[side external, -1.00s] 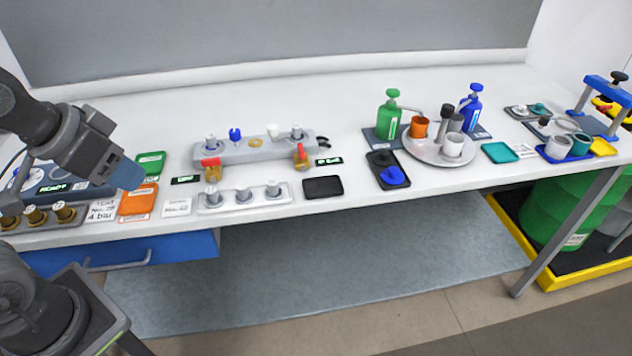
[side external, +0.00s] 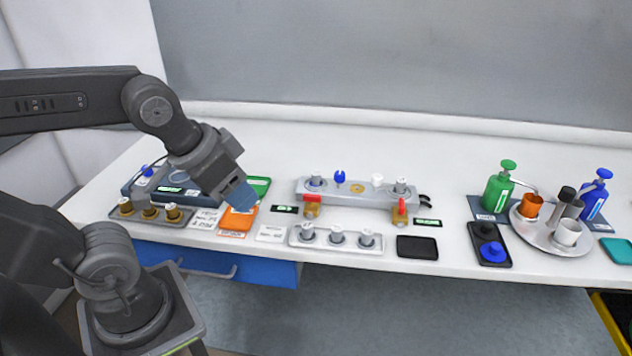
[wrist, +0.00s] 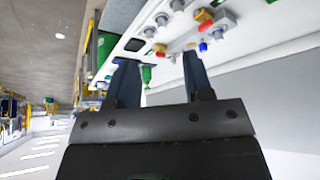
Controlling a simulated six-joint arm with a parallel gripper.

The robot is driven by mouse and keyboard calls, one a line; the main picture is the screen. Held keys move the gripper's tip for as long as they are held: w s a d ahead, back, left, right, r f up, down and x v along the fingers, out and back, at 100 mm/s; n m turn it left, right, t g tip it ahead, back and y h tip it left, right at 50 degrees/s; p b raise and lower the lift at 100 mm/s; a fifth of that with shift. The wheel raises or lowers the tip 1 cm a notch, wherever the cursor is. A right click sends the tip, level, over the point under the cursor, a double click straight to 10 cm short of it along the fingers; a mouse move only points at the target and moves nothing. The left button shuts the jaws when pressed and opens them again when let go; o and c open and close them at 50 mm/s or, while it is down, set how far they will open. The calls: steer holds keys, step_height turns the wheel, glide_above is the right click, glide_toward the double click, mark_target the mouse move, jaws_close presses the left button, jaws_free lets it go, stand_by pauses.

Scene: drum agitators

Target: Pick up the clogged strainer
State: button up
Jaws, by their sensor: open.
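My gripper (side external: 240,197) is above the orange pad (side external: 238,220) on the left part of the bench, apart from the fittings. In the wrist view my gripper (wrist: 160,75) has its two dark fingers spread with nothing held between them. No part can be told for sure as the clogged strainer. A grey manifold (side external: 340,191) bears grey fittings, a blue one, a white one and two red-handled brass valves, one valve (side external: 311,206) at its left.
A blue-grey device (side external: 165,183) and a rack of brass parts (side external: 149,212) stand left. A green pad (side external: 258,186) lies behind the gripper. A black pad (side external: 417,248) is right of the tray. Bottles (side external: 498,188) and a round tray (side external: 540,240) stand right. The bench behind the manifold is clear.

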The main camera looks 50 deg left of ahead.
steer(key=shift+o, duration=0.9)
steer(key=n+g+y, duration=0.4)
steer(key=n+g, duration=0.2)
steer(key=n, duration=1.2)
glide_above(317, 173)
steer(key=d, duration=0.5)
step_height(317, 173, down, 2)
steer(key=x, duration=1.4)
steer(key=shift+w+f, duration=0.1)
steer(key=shift+w, duration=0.1)
